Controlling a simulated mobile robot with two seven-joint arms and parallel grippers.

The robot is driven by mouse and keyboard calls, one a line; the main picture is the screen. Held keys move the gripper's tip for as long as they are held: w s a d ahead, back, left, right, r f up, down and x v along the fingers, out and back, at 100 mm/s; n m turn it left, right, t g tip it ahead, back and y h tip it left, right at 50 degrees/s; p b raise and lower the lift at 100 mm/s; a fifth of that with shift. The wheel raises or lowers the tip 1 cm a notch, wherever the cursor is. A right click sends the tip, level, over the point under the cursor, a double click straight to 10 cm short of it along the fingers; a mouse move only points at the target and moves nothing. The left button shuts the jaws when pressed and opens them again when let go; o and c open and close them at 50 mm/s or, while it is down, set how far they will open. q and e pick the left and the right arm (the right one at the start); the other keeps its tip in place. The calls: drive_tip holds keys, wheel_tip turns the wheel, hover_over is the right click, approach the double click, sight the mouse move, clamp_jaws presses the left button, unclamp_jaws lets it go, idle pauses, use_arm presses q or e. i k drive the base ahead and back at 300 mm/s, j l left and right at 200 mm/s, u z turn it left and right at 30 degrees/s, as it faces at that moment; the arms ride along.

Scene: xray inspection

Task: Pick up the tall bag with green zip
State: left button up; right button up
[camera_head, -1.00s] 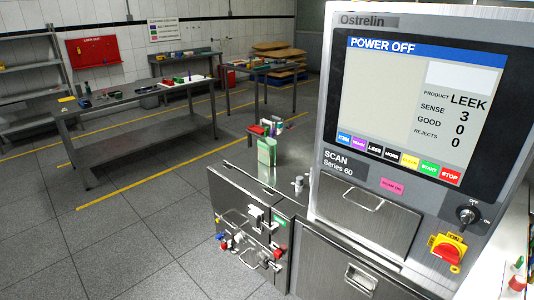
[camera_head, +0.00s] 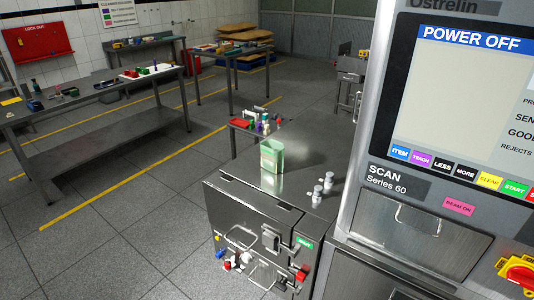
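No other tall bag with a green zip can be made out. Neither of my grippers is in view.
The scanner with its "POWER OFF" screen (camera_head: 470,95) fills the right side. Two grey metal knobs (camera_head: 322,190) stand on the cabinet top. Workbenches with small items (camera_head: 95,97) are at the left and back. Floor at the lower left is clear.

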sight(272, 157)
drive_tip(key=i+j, duration=0.2)
drive_tip(key=i+j+z, duration=0.15)
drive_tip(key=j, duration=0.3)
drive_tip(key=i+j, duration=0.25)
drive_tip(key=i+j+z, duration=0.15)
drive_tip(key=j, duration=0.3)
drive_tip(key=i+j, duration=0.2)
drive_tip(key=j, duration=0.15)
drive_tip(key=i+j+z, duration=0.1)
drive_tip(key=j, duration=0.25)
drive_tip(key=i, duration=0.05)
